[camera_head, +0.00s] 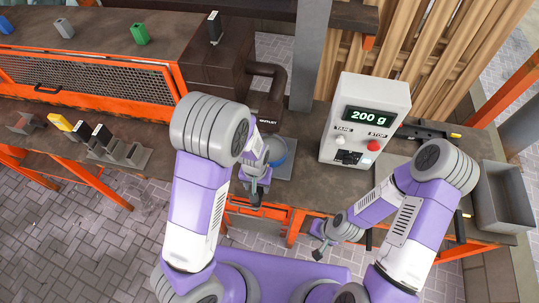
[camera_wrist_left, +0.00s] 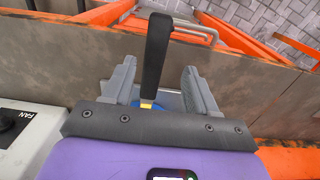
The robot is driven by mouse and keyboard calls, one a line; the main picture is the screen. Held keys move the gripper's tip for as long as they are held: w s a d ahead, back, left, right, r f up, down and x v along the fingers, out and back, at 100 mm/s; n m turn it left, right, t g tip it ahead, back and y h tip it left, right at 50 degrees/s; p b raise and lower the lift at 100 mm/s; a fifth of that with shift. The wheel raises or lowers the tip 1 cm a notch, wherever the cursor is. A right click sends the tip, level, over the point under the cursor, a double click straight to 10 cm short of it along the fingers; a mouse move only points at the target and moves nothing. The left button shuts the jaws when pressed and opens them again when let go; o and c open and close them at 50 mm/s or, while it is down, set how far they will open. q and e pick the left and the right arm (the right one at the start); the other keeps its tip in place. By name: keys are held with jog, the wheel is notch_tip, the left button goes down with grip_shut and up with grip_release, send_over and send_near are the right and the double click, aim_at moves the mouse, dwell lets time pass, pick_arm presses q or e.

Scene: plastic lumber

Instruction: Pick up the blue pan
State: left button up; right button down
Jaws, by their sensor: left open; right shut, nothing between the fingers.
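The blue pan (camera_head: 279,152) sits on the grey plate beside the weighing unit in the head view, partly hidden by my left arm. In the left wrist view its black handle (camera_wrist_left: 156,50) points away from my wrist, with a sliver of the blue body (camera_wrist_left: 150,105) at its near end. My left gripper (camera_head: 257,188) is over the handle side of the pan. In the left wrist view the fingers of this open gripper (camera_wrist_left: 160,85) stand apart on either side of the handle, with gaps visible. My right gripper (camera_head: 320,246) is shut and empty, low in front of the bench.
The white weighing unit (camera_head: 366,118) reads 200 g, right of the pan. A grey bin (camera_head: 505,196) stands at the far right. Grey holders with yellow and black items (camera_head: 103,140) are at the left. An orange bench frame (camera_head: 293,228) runs along the front edge.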

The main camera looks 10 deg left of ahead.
aim_at(259, 192)
pick_arm(q)
jog(key=f, duration=0.5)
jog(key=shift+s+d+f, duration=0.2)
jog(key=shift+s+d, duration=0.1)
jog(key=shift+d, duration=0.05)
grip_shut()
